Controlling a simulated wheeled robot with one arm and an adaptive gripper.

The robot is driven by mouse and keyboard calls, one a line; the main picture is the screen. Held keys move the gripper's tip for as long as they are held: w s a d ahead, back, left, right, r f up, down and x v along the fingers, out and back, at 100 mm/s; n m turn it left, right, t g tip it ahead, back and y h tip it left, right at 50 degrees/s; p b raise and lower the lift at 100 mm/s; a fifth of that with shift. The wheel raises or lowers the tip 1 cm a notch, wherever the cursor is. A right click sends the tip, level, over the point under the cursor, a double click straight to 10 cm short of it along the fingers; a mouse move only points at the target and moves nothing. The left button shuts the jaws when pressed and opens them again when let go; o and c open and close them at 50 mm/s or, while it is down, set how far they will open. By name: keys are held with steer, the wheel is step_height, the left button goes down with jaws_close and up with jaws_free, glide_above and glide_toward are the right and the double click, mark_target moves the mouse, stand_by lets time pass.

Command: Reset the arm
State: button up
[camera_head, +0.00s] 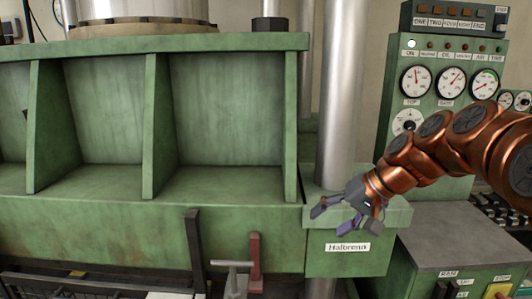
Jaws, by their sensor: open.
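My copper-coloured arm reaches in from the right edge of the head view. My gripper (338,218) is at its end, right of the picture's middle, with its fingers spread apart. Nothing shows between the fingers. The gripper appears in front of the green machine's corner block and the foot of a thick steel column (341,95). I cannot tell how far the fingers are from the block. No sheet roll shows.
A green machine frame (220,233) with open bays fills the left and middle. A gauge panel (447,85) stands behind my arm. A grey-topped cabinet (445,237) with a yellow-framed red button is at lower right.

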steer(key=s+d+f+g+h, duration=0.1)
steer(key=s+f, duration=0.3)
steer(key=s, duration=0.6)
steer(key=s+d+f+n+g+h+p, duration=0.1)
steer(key=s+f, duration=0.4)
steer(key=s, duration=0.6)
steer(key=s+d+f+g+h+p, duration=0.1)
steer(key=s+d+f+g+h, duration=0.1)
steer(key=s, duration=0.9)
step_height(320, 180, down, 3)
steer(key=g+h, duration=0.1)
steer(key=h, duration=0.1)
steer(key=shift+s+n+h, duration=0.15)
steer(key=shift+n+h, duration=0.25)
